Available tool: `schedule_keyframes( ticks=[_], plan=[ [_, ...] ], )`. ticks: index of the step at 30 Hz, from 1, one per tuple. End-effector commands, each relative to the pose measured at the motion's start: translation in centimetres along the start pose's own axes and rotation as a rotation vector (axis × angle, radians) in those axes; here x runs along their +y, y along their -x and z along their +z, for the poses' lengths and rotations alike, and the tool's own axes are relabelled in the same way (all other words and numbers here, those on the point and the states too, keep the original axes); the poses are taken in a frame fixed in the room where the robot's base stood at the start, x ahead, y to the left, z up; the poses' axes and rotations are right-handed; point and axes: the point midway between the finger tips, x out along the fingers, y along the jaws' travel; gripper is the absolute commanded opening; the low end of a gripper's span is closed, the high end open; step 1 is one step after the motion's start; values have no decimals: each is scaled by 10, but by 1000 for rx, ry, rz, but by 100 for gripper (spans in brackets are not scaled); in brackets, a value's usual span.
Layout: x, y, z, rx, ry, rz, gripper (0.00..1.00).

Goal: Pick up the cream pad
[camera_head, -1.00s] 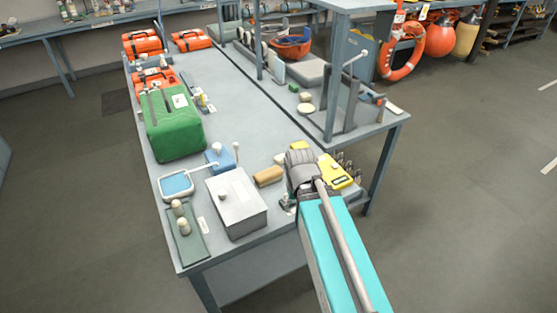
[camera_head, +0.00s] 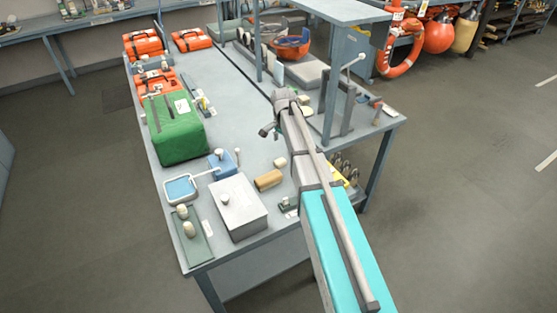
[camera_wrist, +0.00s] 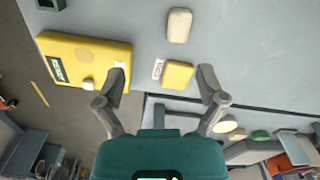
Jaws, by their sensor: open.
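The cream pad (camera_wrist: 179,25), a small pale block with rounded edges, lies on the table at the top of the wrist view. In the head view it is the pale block (camera_head: 280,162) near the tan roll. My gripper (camera_wrist: 162,74) is open and empty above the table. Between its fingertips in the wrist view lies a smaller yellow block (camera_wrist: 178,73) beside a white label. The cream pad is beyond the fingertips, apart from them. In the head view my gripper (camera_head: 267,130) is over the table's middle, partly hidden by my arm.
A yellow case (camera_wrist: 85,60) lies left of the fingers. Round pale pieces (camera_wrist: 228,124) are at lower right. In the head view, a tan roll (camera_head: 268,180), a grey box (camera_head: 238,207), a blue block (camera_head: 222,164) and a green bag (camera_head: 175,130) stand nearby. A shelf post borders the right.

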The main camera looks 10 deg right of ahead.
Motion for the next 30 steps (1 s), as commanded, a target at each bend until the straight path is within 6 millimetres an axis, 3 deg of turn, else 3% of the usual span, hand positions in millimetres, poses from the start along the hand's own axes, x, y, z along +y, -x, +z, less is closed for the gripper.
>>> schedule_keyframes(
  ticks=[1,6,20,30],
  plan=[
    [-12,6,-8,0,-35,0,90],
    [-25,9,-17,0,-112,0,90],
    [-26,7,-17,0,-125,0,90],
    [-26,-12,-16,0,-123,0,90]
  ],
)
